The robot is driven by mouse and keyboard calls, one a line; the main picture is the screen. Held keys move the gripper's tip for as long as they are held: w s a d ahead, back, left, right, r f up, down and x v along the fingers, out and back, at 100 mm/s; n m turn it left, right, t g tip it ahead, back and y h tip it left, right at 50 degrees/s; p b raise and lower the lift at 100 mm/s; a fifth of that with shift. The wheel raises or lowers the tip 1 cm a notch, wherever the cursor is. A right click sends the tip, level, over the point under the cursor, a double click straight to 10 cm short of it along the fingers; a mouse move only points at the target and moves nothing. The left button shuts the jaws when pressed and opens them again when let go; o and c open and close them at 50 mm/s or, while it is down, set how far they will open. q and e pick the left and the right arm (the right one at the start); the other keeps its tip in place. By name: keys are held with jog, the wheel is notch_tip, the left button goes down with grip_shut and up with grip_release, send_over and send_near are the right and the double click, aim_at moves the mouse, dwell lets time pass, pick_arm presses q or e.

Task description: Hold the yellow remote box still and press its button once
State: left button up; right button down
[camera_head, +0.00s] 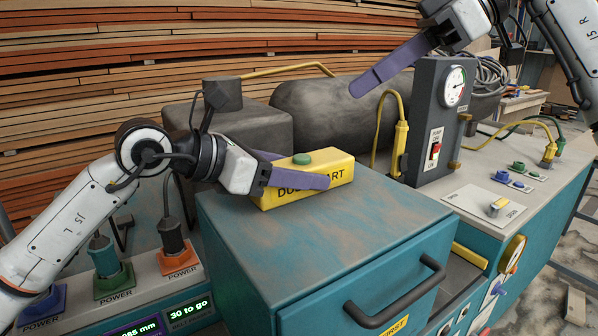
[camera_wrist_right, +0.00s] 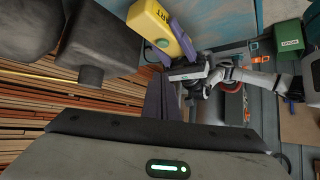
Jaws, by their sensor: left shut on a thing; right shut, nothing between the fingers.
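The yellow remote box (camera_head: 335,163) lies on top of the teal cabinet (camera_head: 330,225), with dark lettering on its front and a green button (camera_head: 301,159) on its top face. My left gripper (camera_head: 300,178) is shut on the box, one purple finger across the front and the other behind. My right gripper (camera_head: 358,88) is shut and empty, held in the air above and to the right of the box, apart from it.
A dark grey tank (camera_head: 325,110) lies behind the box. A grey panel with a gauge (camera_head: 455,86) and red switch stands to the right. The cabinet top in front of the box is clear. Power plugs (camera_head: 105,257) stand at lower left.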

dwell(0.5)
jog(key=r+n+t+h, duration=0.1)
jog(key=n+t+h, duration=0.35)
jog(key=n, duration=1.45)
send_over(307, 159)
jog(key=shift+t, duration=0.35)
jog(key=shift+f, duration=4.4)
jog(key=shift+f, duration=0.1)
jog(key=shift+f, duration=0.3)
